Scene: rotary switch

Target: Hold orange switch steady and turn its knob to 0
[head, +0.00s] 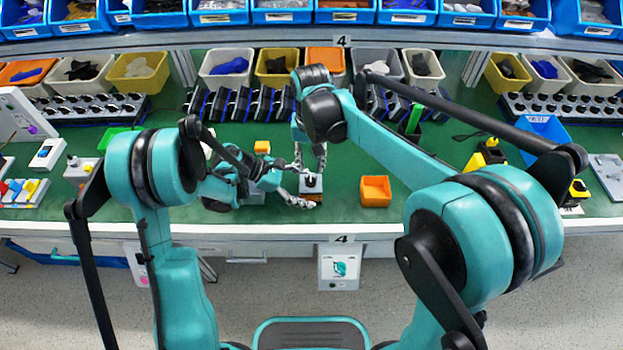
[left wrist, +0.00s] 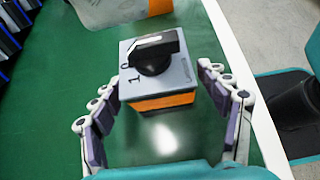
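The orange switch (left wrist: 165,95) stands on the green bench, with a grey top plate and a black knob (left wrist: 155,50). It also shows in the head view (head: 311,184). The knob has a white line on it. The marks 0 and 1 are on the plate's left side; the line does not clearly point at either. My left gripper (head: 304,187) is open, low at the bench. Its fingers point toward the switch from either side, with a visible gap at the left finger. My right gripper (head: 310,160) hangs fingers down above the switch, apparently open and empty.
A small yellow-orange block (head: 262,147) lies behind my left gripper. Bins and a row of black devices line the back. The bench's front edge (head: 370,228) is close to the switch.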

